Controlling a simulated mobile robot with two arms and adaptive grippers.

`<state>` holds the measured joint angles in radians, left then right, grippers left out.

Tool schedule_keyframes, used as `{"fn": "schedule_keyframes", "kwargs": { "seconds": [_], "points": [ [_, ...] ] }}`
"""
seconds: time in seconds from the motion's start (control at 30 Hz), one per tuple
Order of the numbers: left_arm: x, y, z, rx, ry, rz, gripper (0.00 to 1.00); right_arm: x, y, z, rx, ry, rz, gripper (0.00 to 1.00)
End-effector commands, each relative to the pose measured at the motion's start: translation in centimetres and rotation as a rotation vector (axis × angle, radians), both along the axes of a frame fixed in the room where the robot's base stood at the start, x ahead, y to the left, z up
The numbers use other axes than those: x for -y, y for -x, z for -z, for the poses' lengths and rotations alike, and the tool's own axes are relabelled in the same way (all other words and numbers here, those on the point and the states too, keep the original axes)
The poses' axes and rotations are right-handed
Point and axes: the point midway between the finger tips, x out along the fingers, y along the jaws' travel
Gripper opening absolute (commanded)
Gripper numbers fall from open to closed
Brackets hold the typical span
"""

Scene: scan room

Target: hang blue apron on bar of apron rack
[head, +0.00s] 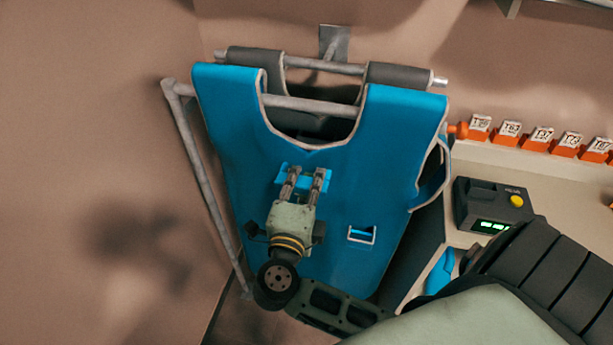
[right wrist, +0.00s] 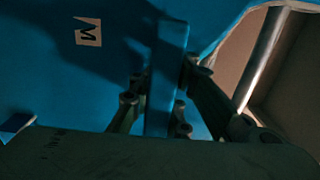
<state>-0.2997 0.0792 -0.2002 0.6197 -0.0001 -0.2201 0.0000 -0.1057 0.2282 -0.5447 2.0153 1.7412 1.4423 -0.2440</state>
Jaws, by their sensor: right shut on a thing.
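The blue apron (head: 345,190) is spread upright at the apron rack, its shoulders level with the rack's front bar (head: 310,104). The bar shows through the neck opening; whether the shoulders lie over it or just in front of it I cannot tell. My right gripper (head: 305,178) is in front of the apron's chest, shut on a blue tab (head: 318,181). In the right wrist view the tab (right wrist: 167,75) stands between the fingers, with blue cloth and a pale "M" label (right wrist: 88,32) behind. My left gripper is not in view.
A dark grey apron (head: 398,76) hangs on the rear bar (head: 325,64). The rack's slanted post (head: 200,165) is at left near the wall. At right a counter (head: 490,165) holds orange labelled blocks (head: 537,144) and a dark device (head: 490,205) with a yellow button.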

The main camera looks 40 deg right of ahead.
Motion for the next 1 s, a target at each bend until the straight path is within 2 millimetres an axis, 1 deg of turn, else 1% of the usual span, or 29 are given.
{"fn": "schedule_keyframes", "kwargs": {
  "seconds": [0.03, 0.2, 0.5, 0.97, 1.0],
  "points": [
    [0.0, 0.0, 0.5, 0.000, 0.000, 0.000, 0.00, 0.2, 0.0, 0.4, 0.003, 0.004, 0.005, 0.00],
    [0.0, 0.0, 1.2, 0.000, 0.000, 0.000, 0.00, 0.2, 0.0, 1.5, 0.004, 0.004, 0.006, 0.00],
    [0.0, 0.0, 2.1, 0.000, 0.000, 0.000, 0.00, 0.2, 0.0, 2.9, 0.003, 0.003, 0.006, 0.00],
    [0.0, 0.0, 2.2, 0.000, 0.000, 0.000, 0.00, 0.2, 0.0, 3.1, 0.003, 0.003, 0.005, 0.00],
    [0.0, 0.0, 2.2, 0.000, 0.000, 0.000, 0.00, 0.2, 0.0, 3.1, 0.003, 0.003, 0.005, 0.15]
  ]
}}
